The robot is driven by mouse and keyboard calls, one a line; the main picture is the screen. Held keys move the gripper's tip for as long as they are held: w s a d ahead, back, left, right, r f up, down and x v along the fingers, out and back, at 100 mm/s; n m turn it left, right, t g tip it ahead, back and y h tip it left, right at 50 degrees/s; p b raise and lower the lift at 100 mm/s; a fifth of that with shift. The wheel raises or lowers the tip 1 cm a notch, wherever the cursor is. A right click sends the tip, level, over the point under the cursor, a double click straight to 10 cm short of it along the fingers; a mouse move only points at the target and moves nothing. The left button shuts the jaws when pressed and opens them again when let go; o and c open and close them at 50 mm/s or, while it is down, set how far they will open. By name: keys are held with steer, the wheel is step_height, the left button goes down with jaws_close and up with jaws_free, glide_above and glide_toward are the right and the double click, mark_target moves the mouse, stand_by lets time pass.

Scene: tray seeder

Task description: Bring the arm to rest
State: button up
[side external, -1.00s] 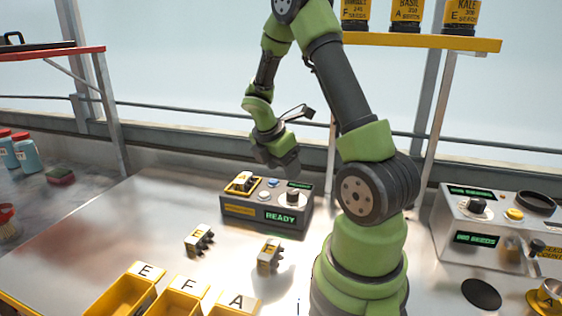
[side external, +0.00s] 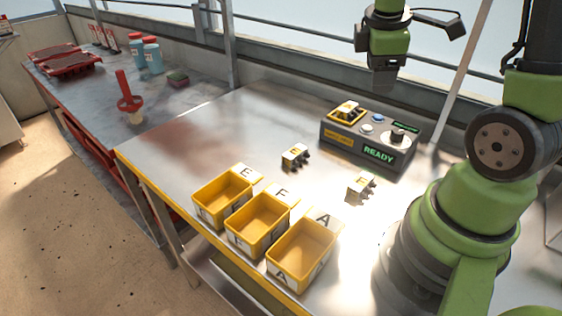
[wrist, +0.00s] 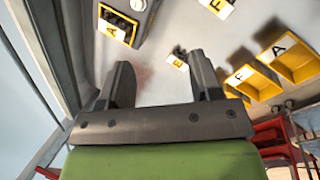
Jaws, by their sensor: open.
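My gripper (side external: 384,82) hangs over the back of the bench, above and behind the grey control box, in the side view. In the wrist view its two jaws (wrist: 161,82) stand wide apart with nothing between them. The control box (side external: 335,139) has a green READY display and a yellow-framed socket (side external: 346,112) on top. A small block marked E (side external: 295,156) and another marked F (side external: 361,187) stand apart on the metal bench. Part of the box (wrist: 139,5) and the E block (wrist: 178,60) also show in the wrist view.
Yellow bins marked E (side external: 222,198), F (side external: 258,226) and A (side external: 301,255) line the bench's front edge. Blue bottles (side external: 152,57), a red-handled tool (side external: 130,103) and red trays (side external: 70,63) are on the left bench. A window ledge runs behind. The bench's left part is clear.

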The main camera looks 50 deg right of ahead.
steer(key=s+a+r+m+t+y, duration=0.2)
steer(key=s+a+r+m+t, duration=0.1)
steer(key=a, duration=0.5)
steer(key=s+a+r+m+t+y, duration=0.3)
steer(key=a+r+m, duration=0.2)
steer(key=a+m, duration=0.2)
steer(key=shift+s+a+r+m+t+y, duration=0.25)
steer(key=shift+a+m+t+y, duration=0.05)
steer(key=shift+a, duration=0.9)
